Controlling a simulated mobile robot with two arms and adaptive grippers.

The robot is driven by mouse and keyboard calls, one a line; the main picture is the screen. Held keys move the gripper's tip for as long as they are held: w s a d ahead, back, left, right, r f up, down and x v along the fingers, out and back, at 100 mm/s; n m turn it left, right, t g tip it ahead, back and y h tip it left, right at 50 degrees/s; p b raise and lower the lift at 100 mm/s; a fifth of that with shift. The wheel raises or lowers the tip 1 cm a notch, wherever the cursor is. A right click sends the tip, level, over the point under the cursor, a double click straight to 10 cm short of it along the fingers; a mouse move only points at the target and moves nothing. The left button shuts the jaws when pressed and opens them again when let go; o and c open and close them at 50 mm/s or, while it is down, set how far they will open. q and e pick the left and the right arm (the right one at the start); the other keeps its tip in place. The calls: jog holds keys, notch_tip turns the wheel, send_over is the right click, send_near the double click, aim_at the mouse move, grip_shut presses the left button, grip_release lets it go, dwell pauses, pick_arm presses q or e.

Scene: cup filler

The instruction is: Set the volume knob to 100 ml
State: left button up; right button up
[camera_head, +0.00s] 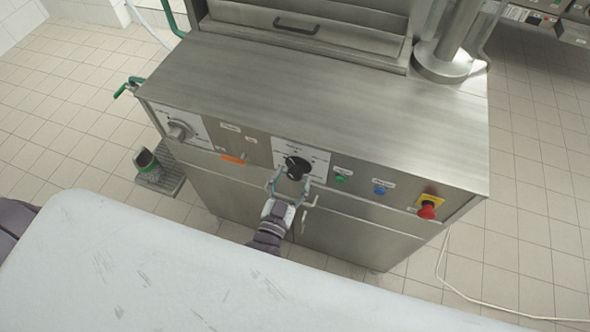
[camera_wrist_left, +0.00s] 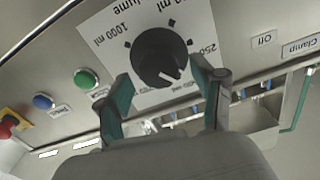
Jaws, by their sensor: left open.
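The black round volume knob (camera_head: 298,167) sits on a white dial plate (camera_head: 316,158) on the steel machine's front panel. In the left wrist view the knob (camera_wrist_left: 160,57) has a white pointer mark toward its lower right. The plate shows upside-down labels there, with 1000 ml at upper left and 250 at right; small labels below the knob are hard to read. My left gripper (camera_head: 290,184) is open just in front of the knob. In the wrist view its green-padded fingers (camera_wrist_left: 166,88) stand at either side of the knob's lower part; contact cannot be told. My right gripper is not in view.
Left of the dial are another knob (camera_head: 178,130) and an orange lever (camera_head: 233,158). To its right are a green button (camera_head: 341,179), a blue button (camera_head: 380,190) and a red emergency stop (camera_head: 427,209). A pale surface (camera_head: 120,260) fills the lower foreground.

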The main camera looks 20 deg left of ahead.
pick_arm(q)
jog(key=shift+w, duration=1.15)
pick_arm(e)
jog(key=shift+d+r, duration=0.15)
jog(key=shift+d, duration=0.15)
pick_arm(q)
jog(key=shift+c, duration=0.9)
jog(key=c, duration=1)
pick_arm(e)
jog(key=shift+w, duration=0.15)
